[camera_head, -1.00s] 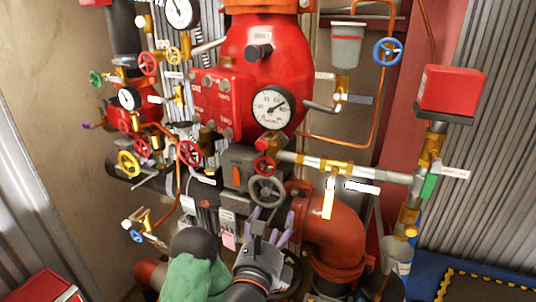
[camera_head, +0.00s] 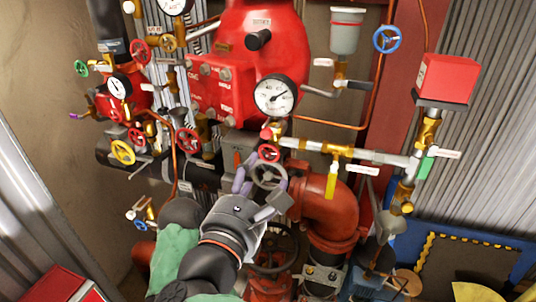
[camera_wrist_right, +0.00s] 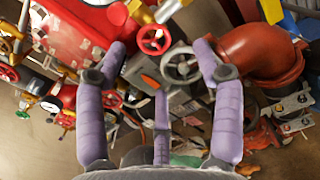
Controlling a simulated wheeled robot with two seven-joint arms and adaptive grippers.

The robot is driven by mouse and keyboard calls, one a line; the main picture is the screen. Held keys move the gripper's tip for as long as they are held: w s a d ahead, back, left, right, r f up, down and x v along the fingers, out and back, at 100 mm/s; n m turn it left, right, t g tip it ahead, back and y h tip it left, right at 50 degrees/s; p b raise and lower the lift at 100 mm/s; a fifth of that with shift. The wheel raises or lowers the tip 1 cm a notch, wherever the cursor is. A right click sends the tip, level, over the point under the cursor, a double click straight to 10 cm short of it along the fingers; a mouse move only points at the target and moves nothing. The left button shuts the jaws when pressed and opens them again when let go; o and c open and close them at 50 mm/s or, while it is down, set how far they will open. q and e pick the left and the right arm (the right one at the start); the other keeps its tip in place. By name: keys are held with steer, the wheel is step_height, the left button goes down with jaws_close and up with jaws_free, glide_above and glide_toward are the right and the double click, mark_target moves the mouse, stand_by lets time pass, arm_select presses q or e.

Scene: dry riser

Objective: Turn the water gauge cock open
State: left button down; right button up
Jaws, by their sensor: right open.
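The large white gauge (camera_head: 276,95) stands in front of the red valve body. Below it are a red knob (camera_head: 267,134), a small red handwheel (camera_head: 268,153) and a grey handwheel (camera_head: 268,175). I cannot tell which fitting is the water gauge cock, as the labels are too small to read. My right gripper (camera_head: 262,184) is open at the grey handwheel. In the right wrist view, the grey handwheel (camera_wrist_right: 181,66) appears between its spread purple fingers (camera_wrist_right: 160,47), and the red handwheel (camera_wrist_right: 154,40) lies just beyond. Contact cannot be told. My left gripper is not in view.
A brass pipe valve with a yellow lever (camera_head: 331,182) is right of the grey handwheel. A thick red pipe elbow (camera_head: 325,205) curves down close to my gripper. Other handwheels, including a yellow one (camera_head: 123,152) and a red one (camera_head: 187,141), crowd the left.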

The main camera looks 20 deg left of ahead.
mark_target(267, 158)
steer(key=w, duration=0.2)
steer(key=w+p, duration=0.1)
steer(key=w, duration=0.1)
steer(key=w+a, duration=0.1)
steer(key=w, duration=0.1)
steer(key=shift+f, duration=0.1)
steer(key=shift+w+d, duration=0.25)
steer(key=shift+w, duration=0.25)
steer(key=shift+w+a, duration=0.15)
steer(key=shift+a, duration=0.05)
steer(key=shift+d, duration=0.1)
steer(key=c, duration=1)
steer(key=shift+f, duration=0.15)
steer(key=shift+c, duration=0.8)
